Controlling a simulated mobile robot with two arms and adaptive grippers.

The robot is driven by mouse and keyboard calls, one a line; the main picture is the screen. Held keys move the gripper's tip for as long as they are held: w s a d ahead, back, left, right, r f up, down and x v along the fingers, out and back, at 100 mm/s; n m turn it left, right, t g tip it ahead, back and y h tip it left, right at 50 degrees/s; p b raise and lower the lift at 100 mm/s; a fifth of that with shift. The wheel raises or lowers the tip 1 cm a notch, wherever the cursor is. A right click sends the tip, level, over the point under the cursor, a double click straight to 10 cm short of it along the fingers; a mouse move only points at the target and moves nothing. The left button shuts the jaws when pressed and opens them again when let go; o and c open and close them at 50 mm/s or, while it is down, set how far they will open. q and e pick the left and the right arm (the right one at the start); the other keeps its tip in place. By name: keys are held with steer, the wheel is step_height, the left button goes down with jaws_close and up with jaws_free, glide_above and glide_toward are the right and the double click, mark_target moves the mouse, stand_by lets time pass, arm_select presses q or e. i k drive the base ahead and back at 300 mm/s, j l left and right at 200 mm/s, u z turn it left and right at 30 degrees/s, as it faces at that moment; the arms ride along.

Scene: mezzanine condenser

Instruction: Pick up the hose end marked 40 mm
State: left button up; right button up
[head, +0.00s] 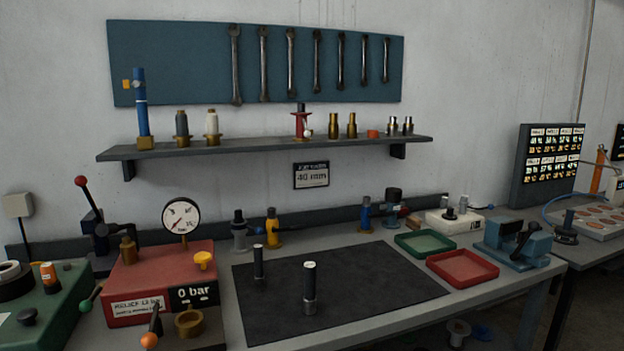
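Two upright black cylindrical pieces with metal lower ends and pale tops stand on the dark mat (385,290). They look like hose ends. The larger hose end (310,287) stands near the mat's front middle. The smaller hose end (259,263) stands behind it to the left. Any size marks on them are too small to read, so I cannot tell which is 40 mm. Neither of my grippers shows in the head view.
A red test box (150,280) with a gauge (181,217) and a "0 bar" display stands left of the mat. A green tray (425,243), a red tray (463,268) and a blue vise (515,245) are at right. The mat's right half is clear.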

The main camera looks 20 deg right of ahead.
mark_target(309, 298)
steer(key=i+l, duration=0.35)
steer(key=i, duration=0.2)
steer(key=i+l, duration=0.35)
steer(key=i, duration=0.2)
steer(key=i+l, duration=0.35)
steer(key=i, duration=0.2)
